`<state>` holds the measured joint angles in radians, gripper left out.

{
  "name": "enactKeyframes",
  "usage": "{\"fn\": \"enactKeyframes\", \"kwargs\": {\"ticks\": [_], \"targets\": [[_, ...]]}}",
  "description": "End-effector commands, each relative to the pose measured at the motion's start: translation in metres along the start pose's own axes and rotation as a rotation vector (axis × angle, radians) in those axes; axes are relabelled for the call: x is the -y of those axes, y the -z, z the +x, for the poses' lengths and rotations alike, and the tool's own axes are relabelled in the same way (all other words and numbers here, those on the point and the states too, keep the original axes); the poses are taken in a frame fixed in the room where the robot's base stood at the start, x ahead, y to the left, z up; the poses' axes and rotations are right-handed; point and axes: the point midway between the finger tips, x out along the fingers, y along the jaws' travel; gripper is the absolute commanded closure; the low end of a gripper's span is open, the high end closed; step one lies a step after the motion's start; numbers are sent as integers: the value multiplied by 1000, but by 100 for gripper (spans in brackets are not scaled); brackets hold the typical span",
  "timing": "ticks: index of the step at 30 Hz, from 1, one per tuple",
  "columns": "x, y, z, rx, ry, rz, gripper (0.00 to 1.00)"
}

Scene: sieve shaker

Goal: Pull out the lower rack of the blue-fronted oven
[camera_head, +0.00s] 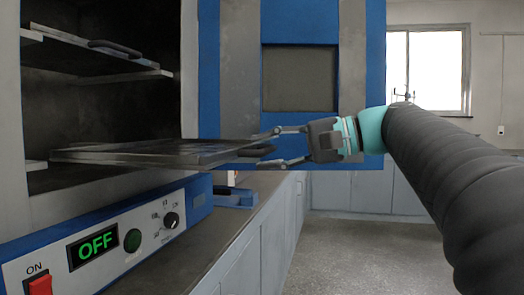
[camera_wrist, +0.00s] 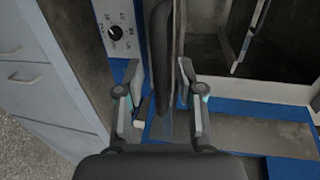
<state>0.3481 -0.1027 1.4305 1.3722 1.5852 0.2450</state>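The lower rack (camera_head: 150,153) is a flat grey shelf that sticks well out of the oven's dark chamber, roughly level. Its dark handle (camera_head: 257,151) is at the outer right end. In the wrist view the handle (camera_wrist: 160,45) runs upright between the fingers. My gripper (camera_head: 268,149) is at this handle, one finger above and one below. In the wrist view my gripper (camera_wrist: 157,85) has its fingers spread, with gaps on both sides of the handle. The blue-fronted oven (camera_head: 110,228) has its door (camera_head: 291,35) standing open.
An upper rack (camera_head: 75,42) with a dark handle sits inside the chamber. The control panel below shows OFF, with a dial (camera_head: 171,220) and a red switch (camera_head: 40,286). The oven stands on a counter (camera_head: 225,228). Grey floor (camera_head: 350,255) is free at the right.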

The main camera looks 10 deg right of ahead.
Motion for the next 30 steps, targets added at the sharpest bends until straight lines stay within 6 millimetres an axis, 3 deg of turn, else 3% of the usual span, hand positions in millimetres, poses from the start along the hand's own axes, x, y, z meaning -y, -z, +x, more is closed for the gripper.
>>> {"fn": "enactKeyframes", "kwargs": {"ticks": [5,19,24,30], "targets": [[0,2,-18,-5,0,0,62],[-1,2,-98,-5,0,2,62],[0,1,-113,-3,1,0,62],[0,1,-119,-1,1,0,62]]}}
